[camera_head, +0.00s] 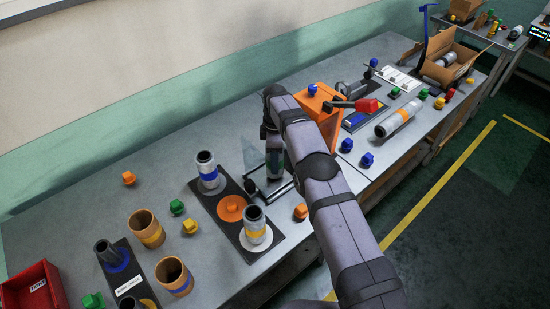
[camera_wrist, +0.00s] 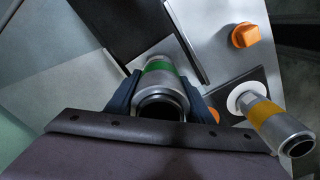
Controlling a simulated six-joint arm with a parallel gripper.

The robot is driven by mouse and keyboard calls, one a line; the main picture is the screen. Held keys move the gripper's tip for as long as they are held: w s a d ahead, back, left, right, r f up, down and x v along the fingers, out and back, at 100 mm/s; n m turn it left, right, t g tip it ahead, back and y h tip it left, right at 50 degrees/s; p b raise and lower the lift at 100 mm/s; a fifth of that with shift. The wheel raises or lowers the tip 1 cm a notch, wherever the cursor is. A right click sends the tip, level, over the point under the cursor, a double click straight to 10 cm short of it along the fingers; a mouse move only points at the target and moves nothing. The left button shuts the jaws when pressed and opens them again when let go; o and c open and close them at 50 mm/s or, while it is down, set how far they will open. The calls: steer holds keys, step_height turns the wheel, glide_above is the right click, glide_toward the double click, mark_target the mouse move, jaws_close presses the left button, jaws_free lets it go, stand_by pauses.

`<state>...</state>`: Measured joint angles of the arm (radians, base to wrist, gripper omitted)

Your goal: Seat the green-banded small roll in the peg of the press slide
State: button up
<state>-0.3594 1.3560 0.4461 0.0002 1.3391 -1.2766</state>
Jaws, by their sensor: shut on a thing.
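The green-banded small roll (camera_wrist: 160,72) is a grey metal cylinder, seen end-on in the wrist view. My gripper (camera_wrist: 160,98) is shut on it, with one dark finger on each side. The press (camera_head: 314,107) is an orange housing with a red-ended lever, behind my arm. Dark rails (camera_head: 268,193), seemingly of the slide, show below the gripper. The peg is hidden, so I cannot tell whether the roll touches it.
A dark tray (camera_head: 212,216) holds a blue-banded roll (camera_head: 207,173), an empty orange disc (camera_head: 231,208) and a yellow-banded roll (camera_head: 254,226). An orange knob-like block (camera_head: 300,212) lies by the front edge. A clear panel (camera_head: 253,160) stands close left of the gripper.

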steer(key=shift+f, duration=0.2)
steer(key=o, duration=1.1)
steer(key=shift+o, duration=0.2)
step_height(320, 180, up, 7)
steer(key=shift+r, duration=0.2)
